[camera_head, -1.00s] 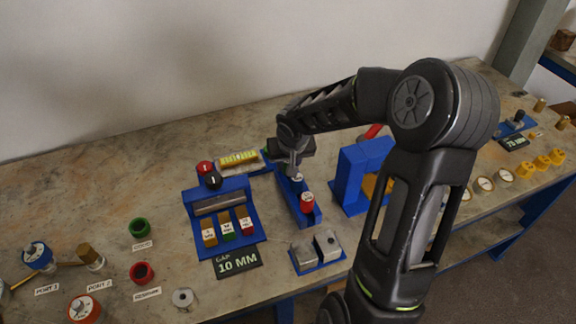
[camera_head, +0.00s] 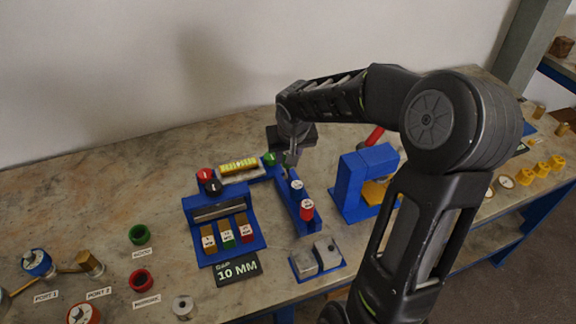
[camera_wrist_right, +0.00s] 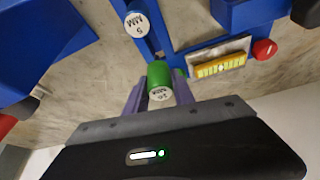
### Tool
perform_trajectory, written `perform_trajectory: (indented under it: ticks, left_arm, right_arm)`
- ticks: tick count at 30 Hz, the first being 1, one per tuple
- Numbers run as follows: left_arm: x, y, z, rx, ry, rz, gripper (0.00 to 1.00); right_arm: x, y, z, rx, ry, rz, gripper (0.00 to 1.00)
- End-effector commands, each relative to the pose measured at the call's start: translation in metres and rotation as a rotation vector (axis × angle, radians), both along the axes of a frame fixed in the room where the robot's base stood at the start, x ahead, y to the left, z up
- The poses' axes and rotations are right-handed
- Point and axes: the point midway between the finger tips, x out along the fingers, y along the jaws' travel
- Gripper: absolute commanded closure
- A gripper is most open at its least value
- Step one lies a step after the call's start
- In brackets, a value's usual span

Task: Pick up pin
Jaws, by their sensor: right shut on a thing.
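A pin with a green head (camera_wrist_right: 158,75) and a white label sits between the fingers of my right gripper (camera_wrist_right: 160,92) in the right wrist view. The gripper is shut on it. In the head view the green head (camera_head: 270,158) shows at the back end of the blue pin rack (camera_head: 288,205), beside my right gripper (camera_head: 290,158). I cannot tell whether the pin is clear of the rack. A blue pin marked 5 MM (camera_wrist_right: 135,23) and a red pin (camera_head: 307,209) stand in the rack. My left gripper is not in view.
A yellow level (camera_head: 238,165) lies left of the rack. A blue gauge fixture (camera_head: 222,205) with coloured blocks stands behind the "GAP 10 MM" card (camera_head: 237,268). A blue frame (camera_head: 352,185) stands right of the rack. Two grey blocks (camera_head: 316,258) sit in front.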

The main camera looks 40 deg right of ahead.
Motion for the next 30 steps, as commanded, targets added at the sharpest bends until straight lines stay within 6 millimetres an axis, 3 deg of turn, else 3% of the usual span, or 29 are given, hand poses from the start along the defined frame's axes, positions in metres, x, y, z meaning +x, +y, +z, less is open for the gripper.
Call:
perform_trajectory:
  ticks: [3, 9, 30]
  left_arm:
    - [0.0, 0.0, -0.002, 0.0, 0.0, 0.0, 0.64]
    - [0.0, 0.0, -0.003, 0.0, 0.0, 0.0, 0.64]
    - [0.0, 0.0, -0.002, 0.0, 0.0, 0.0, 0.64]
  right_arm:
    - [0.001, 0.0, 0.023, -0.001, -0.005, -0.001, 1.0]
    - [0.0, 0.0, 0.042, 0.0, -0.001, 0.0, 1.0]
    - [0.0, 0.0, 0.043, 0.0, 0.0, 0.0, 1.0]
